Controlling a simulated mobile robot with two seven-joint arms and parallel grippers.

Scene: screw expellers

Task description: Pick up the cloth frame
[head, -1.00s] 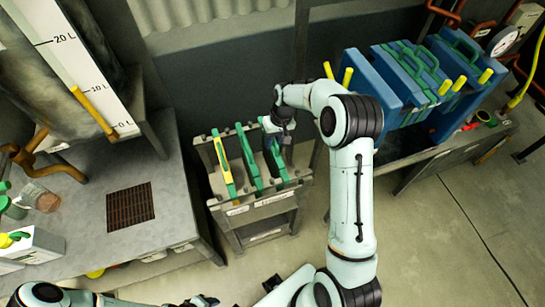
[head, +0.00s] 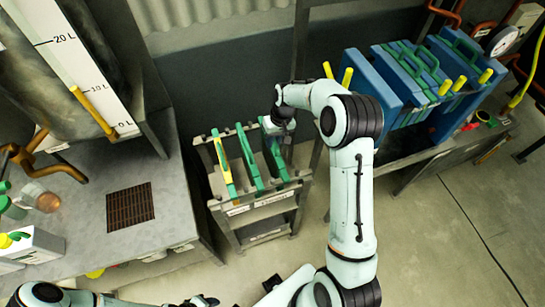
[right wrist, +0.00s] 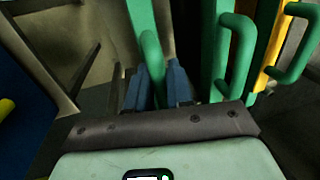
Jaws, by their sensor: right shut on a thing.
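Several upright frames with green edges stand in a grey slotted rack (head: 262,203) in the head view. The rightmost is a green cloth frame (head: 275,160) with a dark panel. My right gripper (head: 281,126) is at its top. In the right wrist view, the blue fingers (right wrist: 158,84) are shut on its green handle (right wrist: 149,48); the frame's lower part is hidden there. The frame still sits in the rack. The middle frame (head: 249,160) is green, and the left one (head: 223,165) has a yellow face. My left gripper (head: 203,301) shows only partly at the bottom edge.
A grey workbench (head: 170,215) with a brown grate (head: 130,206) stands left of the rack. Blue cases (head: 400,80) with green and yellow handles stand on a bench at right. A wall is close behind the rack. The floor (head: 430,235) at right is clear.

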